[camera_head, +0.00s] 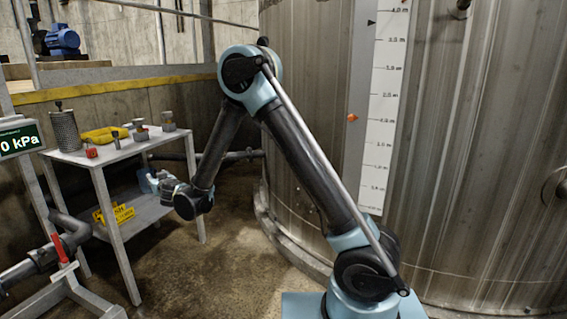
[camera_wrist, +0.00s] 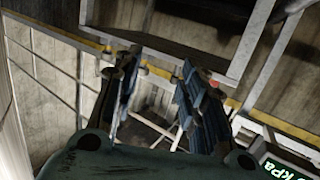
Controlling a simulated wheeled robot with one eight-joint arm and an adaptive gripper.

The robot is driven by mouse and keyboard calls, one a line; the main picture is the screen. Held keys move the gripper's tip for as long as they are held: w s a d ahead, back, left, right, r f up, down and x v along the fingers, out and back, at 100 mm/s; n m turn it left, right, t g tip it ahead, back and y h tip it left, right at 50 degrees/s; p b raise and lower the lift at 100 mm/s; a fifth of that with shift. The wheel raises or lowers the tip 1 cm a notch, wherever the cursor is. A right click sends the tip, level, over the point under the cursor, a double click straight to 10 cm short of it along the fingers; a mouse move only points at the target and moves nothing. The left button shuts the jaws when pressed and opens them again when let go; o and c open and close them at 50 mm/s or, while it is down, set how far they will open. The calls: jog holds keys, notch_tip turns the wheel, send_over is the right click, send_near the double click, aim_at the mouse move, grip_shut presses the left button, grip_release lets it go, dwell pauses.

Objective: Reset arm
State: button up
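My arm (camera_head: 305,160) rises from its base, bends at a high elbow and comes down to the left. My gripper (camera_head: 148,181) is at its lower left end, in front of the metal side table (camera_head: 115,150), between the top and lower shelf in the picture. In the wrist view, the two fingers of my gripper (camera_wrist: 160,65) stand apart with background showing between them, so it is open and holds nothing. In the head view, the fingers are small and partly hidden by the wrist.
The table top holds a mesh cylinder (camera_head: 66,130), a yellow tool (camera_head: 104,134) and small jars (camera_head: 168,121). A large metal tank (camera_head: 480,160) stands right. A pipe with a red handle (camera_head: 62,250) is lower left. Floor (camera_head: 190,275) is clear.

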jog(key=w+d+r+m+h, duration=0.2)
jog(key=w+d+r+h, duration=0.1)
jog(key=d, duration=0.9)
jog(key=w+d+r+m+h, duration=0.1)
jog(key=w+d+r+h, duration=0.15)
jog(key=d, duration=0.85)
jog(key=w+d+r+m+h, duration=0.2)
jog(key=w+d+r+h, duration=0.15)
jog(key=d, duration=0.85)
jog(key=s+d+g+h, duration=0.15)
jog(key=s+d, duration=0.25)
jog(key=d, duration=0.9)
jog(key=s+d+f+m+g+h, duration=0.1)
jog(key=s+d+f+g, duration=0.1)
jog(key=s+d, duration=0.6)
jog(key=s+d+f+m+g, duration=0.1)
jog(key=s+d+f+g, duration=0.15)
jog(key=s+d, duration=0.5)
jog(key=s+d+f+g+y, duration=0.1)
jog(key=s+d+f+g, duration=0.1)
jog(key=s, duration=0.7)
jog(key=s+d+f+g, duration=0.2)
jog(key=s+d+f, duration=0.3)
jog(key=s, duration=0.5)
jog(key=shift+s+f+m+g+y, duration=0.25)
jog(key=shift+f+m+g+y, duration=0.05)
jog(key=shift+f+g+y, duration=0.1)
